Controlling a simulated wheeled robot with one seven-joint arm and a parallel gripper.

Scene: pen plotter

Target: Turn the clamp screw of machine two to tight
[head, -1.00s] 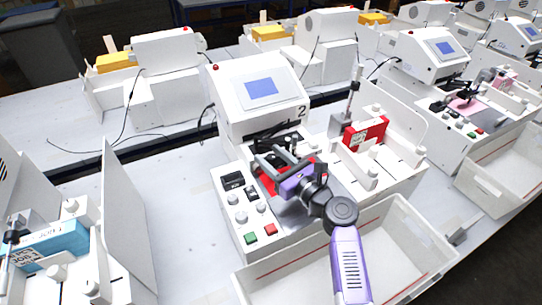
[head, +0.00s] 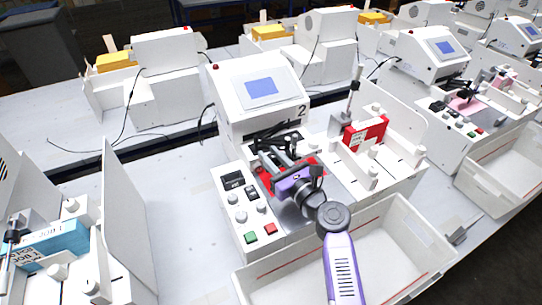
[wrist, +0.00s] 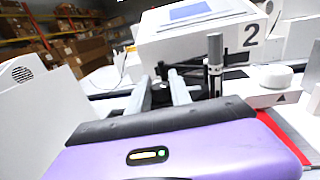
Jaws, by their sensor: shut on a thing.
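Machine two (head: 262,95), a white plotter marked "2" with a blue screen, stands in the middle of the head view. My gripper (head: 265,152), with grey fingers and a purple body, reaches in at its black pen carriage (head: 280,135), over the red piece (head: 311,168) on the bed. In the wrist view my gripper (wrist: 167,92) is shut on a small dark knob (wrist: 161,93), which appears to be the clamp screw. A grey-topped pen (wrist: 215,65) stands upright just right of the fingers. The fingers and body hide most of the screw in the head view.
A control panel (head: 245,210) with knobs and green and red buttons lies left of my gripper. A white bin (head: 400,268) stands in front, below my arm. A red box (head: 364,133) sits in a holder at right. A white upright panel (head: 125,215) stands at left.

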